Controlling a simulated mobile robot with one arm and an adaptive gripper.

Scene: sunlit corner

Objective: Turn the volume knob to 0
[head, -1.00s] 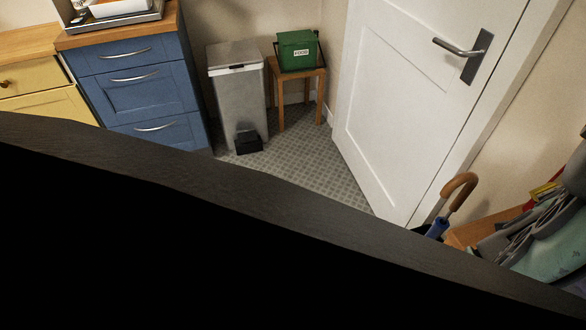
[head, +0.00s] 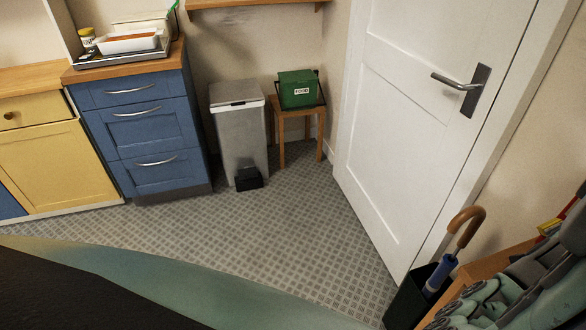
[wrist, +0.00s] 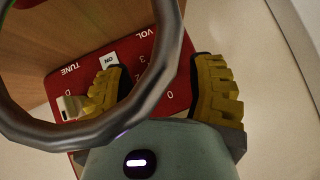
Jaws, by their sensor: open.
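My gripper (wrist: 160,92) shows in the wrist view with its two yellow ridged fingers spread apart over a red panel (wrist: 150,105). No object is seen held between them. The panel carries a VOL label, a TUNE label, a white ON label (wrist: 108,62) and a few digits, with 0 near the left finger. A dark metallic ring (wrist: 168,70) curves across the picture in front of the panel. A small pale piece (wrist: 70,107) sits at the panel's left edge. I cannot make out the volume knob or its setting.
The head view shows a blue drawer unit (head: 143,140) with a tray on top, a steel bin (head: 238,130), a green food caddy (head: 298,90) on a stool, a white door (head: 400,130) and an umbrella (head: 462,235) in a dark stand. The patterned floor (head: 230,235) between is clear.

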